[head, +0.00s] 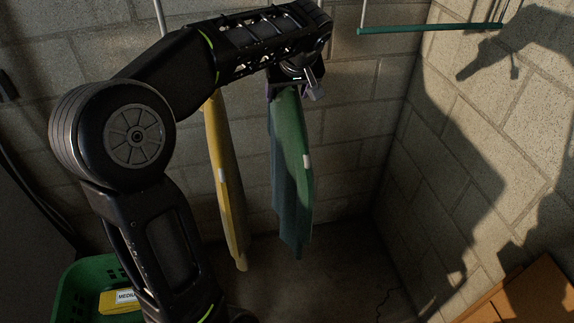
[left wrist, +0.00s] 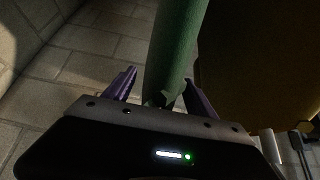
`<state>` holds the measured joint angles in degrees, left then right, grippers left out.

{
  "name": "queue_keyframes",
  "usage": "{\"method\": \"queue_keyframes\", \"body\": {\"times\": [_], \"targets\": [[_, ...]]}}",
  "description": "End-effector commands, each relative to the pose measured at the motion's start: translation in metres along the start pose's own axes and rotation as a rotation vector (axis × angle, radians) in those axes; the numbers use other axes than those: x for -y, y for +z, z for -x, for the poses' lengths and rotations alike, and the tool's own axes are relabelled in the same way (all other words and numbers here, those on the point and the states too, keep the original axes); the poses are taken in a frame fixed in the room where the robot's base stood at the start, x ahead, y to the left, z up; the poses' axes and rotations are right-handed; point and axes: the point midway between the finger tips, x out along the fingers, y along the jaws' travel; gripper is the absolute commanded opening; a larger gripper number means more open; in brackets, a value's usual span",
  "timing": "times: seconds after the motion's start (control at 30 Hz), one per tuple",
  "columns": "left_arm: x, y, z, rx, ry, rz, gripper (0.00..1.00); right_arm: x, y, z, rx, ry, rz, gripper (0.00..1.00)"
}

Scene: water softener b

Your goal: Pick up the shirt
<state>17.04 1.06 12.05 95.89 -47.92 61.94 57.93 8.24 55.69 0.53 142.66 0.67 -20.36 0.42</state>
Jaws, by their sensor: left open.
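A green shirt (head: 291,170) hangs edge-on near the middle of the head view, its top hidden behind my left gripper. A yellow shirt (head: 224,180) hangs to its left. My left gripper (head: 288,88) is at the top of the green shirt. In the left wrist view the green shirt (left wrist: 172,50) passes between the two purple fingers of my left gripper (left wrist: 160,82). The fingers stand apart, with a visible gap on the left side of the cloth. My right gripper is not in view.
A green bar (head: 430,29) hangs at the upper right. A green basket (head: 72,290) with a yellow box (head: 120,301) stands at the lower left. Block walls close in behind and on the right. A brown board-like object (head: 530,298) is at the lower right.

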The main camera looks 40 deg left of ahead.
Motion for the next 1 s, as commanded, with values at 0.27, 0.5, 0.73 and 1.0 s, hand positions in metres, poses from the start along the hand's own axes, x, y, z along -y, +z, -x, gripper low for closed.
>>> {"method": "queue_keyframes", "body": {"times": [0.27,0.5,0.73,1.0], "targets": [[-0.0001,-0.0001,0.0003,0.0,0.0,0.0,0.65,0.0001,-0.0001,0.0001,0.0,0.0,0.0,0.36],[-0.0001,-0.0001,0.0004,0.0,0.0,0.0,0.48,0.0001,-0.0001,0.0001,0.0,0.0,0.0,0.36],[-0.0001,0.0,0.0004,0.0,0.0,0.0,0.29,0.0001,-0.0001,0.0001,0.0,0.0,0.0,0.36],[-0.0001,0.0,0.0003,0.0,0.0,0.0,0.07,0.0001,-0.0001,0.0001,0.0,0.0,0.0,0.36]]}}
